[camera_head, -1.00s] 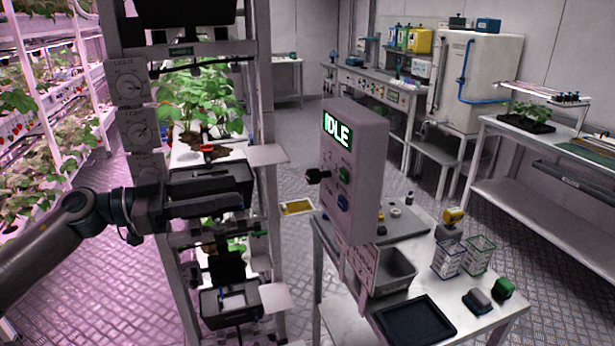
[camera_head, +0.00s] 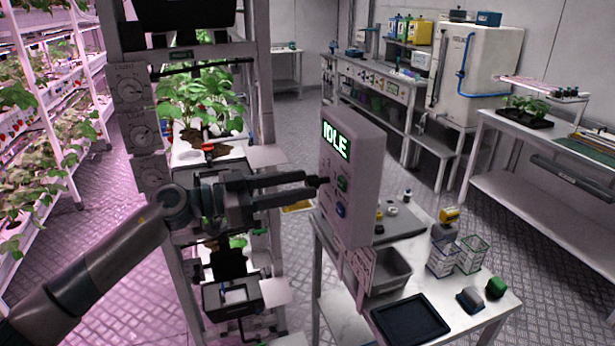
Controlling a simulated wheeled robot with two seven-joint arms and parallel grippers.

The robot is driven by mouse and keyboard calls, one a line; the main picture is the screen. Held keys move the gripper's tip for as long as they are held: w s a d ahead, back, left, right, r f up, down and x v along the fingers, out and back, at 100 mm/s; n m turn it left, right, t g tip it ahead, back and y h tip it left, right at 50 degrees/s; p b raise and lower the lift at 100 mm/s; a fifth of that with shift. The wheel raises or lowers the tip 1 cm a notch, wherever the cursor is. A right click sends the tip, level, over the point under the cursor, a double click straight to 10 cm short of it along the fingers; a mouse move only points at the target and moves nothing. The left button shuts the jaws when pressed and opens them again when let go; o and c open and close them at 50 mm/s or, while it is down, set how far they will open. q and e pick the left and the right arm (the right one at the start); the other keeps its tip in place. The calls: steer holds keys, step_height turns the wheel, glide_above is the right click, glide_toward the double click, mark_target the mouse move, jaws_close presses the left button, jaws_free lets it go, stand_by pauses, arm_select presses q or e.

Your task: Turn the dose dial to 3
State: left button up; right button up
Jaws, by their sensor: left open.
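The control box (camera_head: 364,185) is a grey upright panel on the small bench, with a lit screen (camera_head: 335,139) reading "IDLE". The black dial knob (camera_head: 322,182) sticks out from the face toward the left. My left gripper (camera_head: 311,185) reaches in from the left with its jaws open. Its fingertips are at the knob and partly cover it; I cannot tell whether they touch it. The dial's numbers and pointer cannot be read. My right gripper is not in view.
Floor is open behind the box.

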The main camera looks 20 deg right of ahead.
arm_select(q)
steer(key=shift+d, duration=1.4)
steer(key=c, duration=1.1)
steer(key=shift+o, duration=0.2)
